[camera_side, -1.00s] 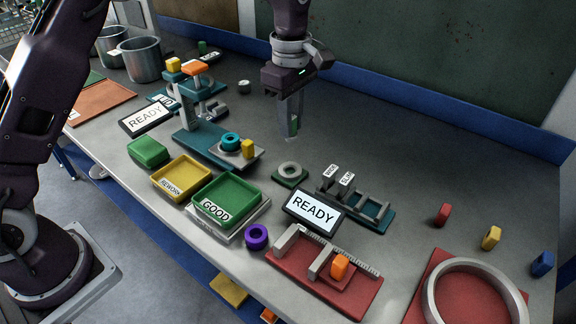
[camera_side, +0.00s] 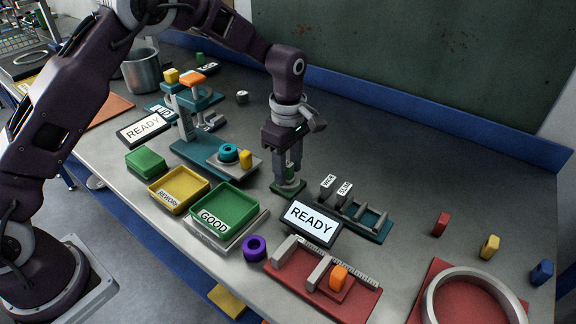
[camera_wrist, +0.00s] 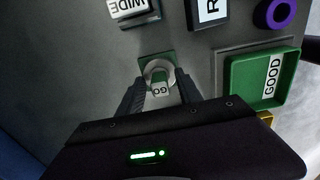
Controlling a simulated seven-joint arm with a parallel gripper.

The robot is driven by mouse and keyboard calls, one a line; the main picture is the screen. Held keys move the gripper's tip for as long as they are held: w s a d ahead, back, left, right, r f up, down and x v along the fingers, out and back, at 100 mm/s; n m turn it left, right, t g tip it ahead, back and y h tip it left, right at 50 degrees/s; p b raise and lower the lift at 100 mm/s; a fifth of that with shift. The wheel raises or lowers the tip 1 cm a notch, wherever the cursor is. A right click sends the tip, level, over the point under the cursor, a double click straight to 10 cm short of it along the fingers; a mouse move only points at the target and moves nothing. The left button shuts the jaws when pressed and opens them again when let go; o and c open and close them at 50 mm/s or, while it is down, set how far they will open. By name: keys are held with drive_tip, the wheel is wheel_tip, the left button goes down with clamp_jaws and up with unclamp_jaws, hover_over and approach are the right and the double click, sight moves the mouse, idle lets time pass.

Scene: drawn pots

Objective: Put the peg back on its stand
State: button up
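The peg (camera_wrist: 160,88), with a white top marked GO, is upright between my fingers in the wrist view. Its lower part is hidden by its own top and the fingers. The stand, a green square base with a grey ring (camera_wrist: 158,66), is directly under it, and the peg appears to sit in the ring. In the side view the stand's base (camera_side: 289,189) shows below my fingertips. My gripper (camera_side: 288,176) points straight down, low over the stand. Its fingers (camera_wrist: 160,80) are apart, one on each side of the peg, with a gap visible around the label.
A rack with WIDE and SLIM blocks (camera_side: 328,182) stands close to the right. A READY sign (camera_side: 311,223) is in front. The green GOOD tray (camera_side: 222,208) and a teal fixture (camera_side: 200,150) are to the left. The table behind is clear.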

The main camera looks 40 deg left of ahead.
drive_tip(key=shift+r, duration=0.1)
wheel_tip(320, 180, up, 12)
drive_tip(key=shift+r, duration=0.15)
idle(0.3)
drive_tip(key=s+a+r+m+t, duration=0.1)
drive_tip(key=s+a+r+m, duration=0.1)
drive_tip(key=s+r+m, duration=0.35)
drive_tip(key=s+a+r+m+t, duration=0.2)
drive_tip(key=s+a+r, duration=0.1)
drive_tip(key=s+r, duration=0.4)
drive_tip(key=s+a+f+m+t, duration=0.1)
drive_tip(key=s+f+m, duration=0.1)
drive_tip(key=s+m, duration=0.3)
drive_tip(key=s+a+f+m+t, duration=0.1)
drive_tip(key=s+f+m, duration=0.2)
drive_tip(key=s, duration=1.1)
drive_tip(key=shift+a+f+m+t, duration=0.2)
drive_tip(key=shift+f+m+t, duration=0.1)
drive_tip(key=shift+m, duration=0.95)
